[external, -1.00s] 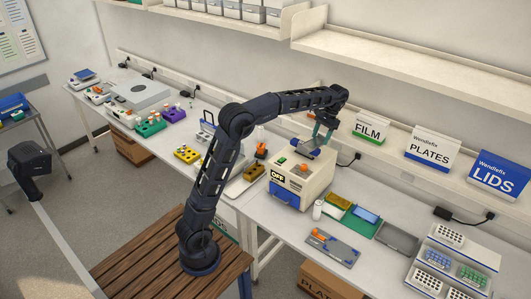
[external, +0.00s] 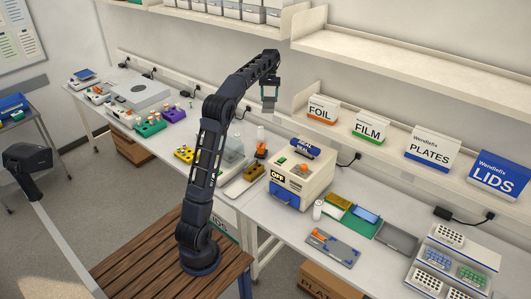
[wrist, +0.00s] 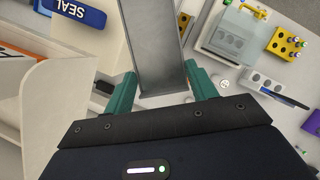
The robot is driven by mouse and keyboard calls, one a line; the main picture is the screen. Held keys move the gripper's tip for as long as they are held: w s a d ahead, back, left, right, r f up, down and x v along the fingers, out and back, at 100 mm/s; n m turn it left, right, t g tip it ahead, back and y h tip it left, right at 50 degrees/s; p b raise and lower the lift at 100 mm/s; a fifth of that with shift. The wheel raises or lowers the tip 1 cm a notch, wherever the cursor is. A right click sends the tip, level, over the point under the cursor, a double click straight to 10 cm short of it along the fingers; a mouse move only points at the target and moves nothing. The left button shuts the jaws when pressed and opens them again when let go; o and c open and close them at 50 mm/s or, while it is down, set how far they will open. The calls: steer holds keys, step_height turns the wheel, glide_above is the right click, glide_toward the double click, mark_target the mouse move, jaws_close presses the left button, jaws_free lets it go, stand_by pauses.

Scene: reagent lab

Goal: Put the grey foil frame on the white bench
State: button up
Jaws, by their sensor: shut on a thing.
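My gripper (external: 269,88) is raised in the air above the back of the bench, left of the sealing machine. In the wrist view its two teal fingers (wrist: 157,95) are shut on the grey foil frame (wrist: 154,42), a flat grey plate that extends away from the fingers. In the external view the frame is small and hard to make out at the fingertips. The white bench top (external: 292,236) runs along the wall in long sections, below and apart from the held frame.
The cream sealing machine (external: 300,178) has a blue SEAL handle. A clear-covered device (external: 233,150), a yellow rack (external: 187,154) and a brownish tray (external: 253,172) stand left of it. Plates and racks occupy the right section. A shelf with FOIL and FILM boxes (external: 322,110) is behind.

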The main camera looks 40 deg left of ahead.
steer(key=a+f+n+t+h, duration=0.1)
steer(key=a+f+n, duration=0.25)
steer(key=a, duration=0.65)
steer(key=a+f+n+t+h, duration=0.15)
steer(key=a+n, duration=0.25)
steer(key=a, duration=0.7)
steer(key=n+t+y, duration=0.5)
steer(key=n+t, duration=0.1)
steer(key=n, duration=1.6)
glide_above(159, 143)
steer(key=s, duration=0.2)
step_height(159, 143, down, 19)
steer(key=shift+m, duration=0.25)
steer(key=f, duration=1.9)
steer(key=shift+w+d+f, duration=0.15)
steer(key=shift+w+f, duration=0.1)
steer(key=shift+f, duration=0.05)
steer(key=shift+f+g, duration=0.1)
steer(key=shift+g, duration=0.15)
steer(key=o, duration=0.8)
steer(key=shift+o, duration=0.7)
